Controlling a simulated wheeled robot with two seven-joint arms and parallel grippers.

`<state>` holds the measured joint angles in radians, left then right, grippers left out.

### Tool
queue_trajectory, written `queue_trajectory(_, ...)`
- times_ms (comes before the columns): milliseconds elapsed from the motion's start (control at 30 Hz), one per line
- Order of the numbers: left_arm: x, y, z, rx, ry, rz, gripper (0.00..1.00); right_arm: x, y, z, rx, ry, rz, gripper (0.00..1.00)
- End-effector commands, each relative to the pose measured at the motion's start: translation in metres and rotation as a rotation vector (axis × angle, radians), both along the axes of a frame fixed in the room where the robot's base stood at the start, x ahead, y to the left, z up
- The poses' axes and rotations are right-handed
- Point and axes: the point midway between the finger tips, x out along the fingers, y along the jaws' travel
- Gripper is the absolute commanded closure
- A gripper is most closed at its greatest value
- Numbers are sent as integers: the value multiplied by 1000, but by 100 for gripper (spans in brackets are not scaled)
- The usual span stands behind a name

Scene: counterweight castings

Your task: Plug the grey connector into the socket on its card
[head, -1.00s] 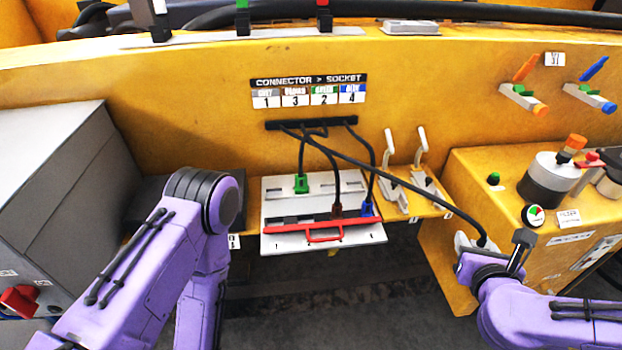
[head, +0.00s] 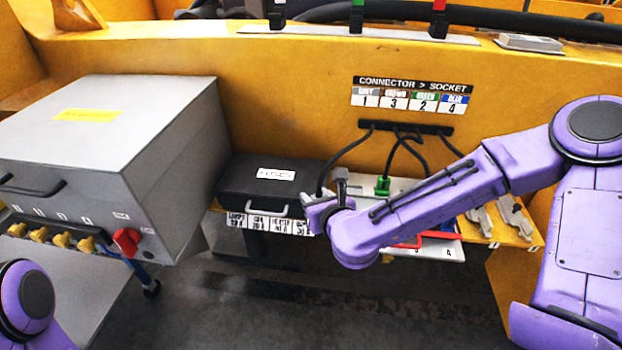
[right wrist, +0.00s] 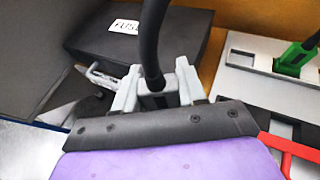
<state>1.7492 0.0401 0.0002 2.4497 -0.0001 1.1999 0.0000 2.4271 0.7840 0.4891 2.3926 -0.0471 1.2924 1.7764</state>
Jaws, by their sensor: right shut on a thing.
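My right gripper (head: 322,212) is shut on the grey connector, whose black cable (head: 345,158) runs up to the rail on the yellow wall. In the right wrist view the grey connector (right wrist: 157,97) sits between the two pale fingers, partly hidden. The gripper is left of the white socket panel (head: 405,185), near the black fuse box, and apart from the panel. The card (head: 412,94) on the wall pairs grey with 1, brown with 3, green with 2 and blue with 4. A green connector (head: 382,187) is in the panel. My right arm hides much of the panel. My left gripper is out of view.
The black fuse box (head: 268,190) stands left of the panel, with a large grey cabinet (head: 110,150) further left. A red handle (head: 409,242) crosses the panel's front, partly behind my arm. Pale levers (head: 515,220) stand right of the panel.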

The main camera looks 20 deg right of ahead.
Motion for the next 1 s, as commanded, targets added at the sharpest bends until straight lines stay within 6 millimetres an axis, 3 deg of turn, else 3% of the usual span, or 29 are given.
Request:
queue_trajectory(33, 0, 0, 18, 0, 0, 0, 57, 2, -10, 9, -1, 9, -43, 92)
queue_trajectory(200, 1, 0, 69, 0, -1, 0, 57, 4, -65, 17, 3, 28, -295, 92)
queue_trajectory(333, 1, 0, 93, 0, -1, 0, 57, 1, -102, 18, -5, 8, -455, 92)
queue_trajectory(500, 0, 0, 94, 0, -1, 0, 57, -1, -115, 11, -7, -7, -515, 92)
queue_trajectory(867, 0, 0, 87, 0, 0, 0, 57, -2, -113, 8, -5, -8, -514, 92)
queue_trajectory(1000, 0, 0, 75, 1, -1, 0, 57, -2, -113, -3, -7, -7, -514, 92)
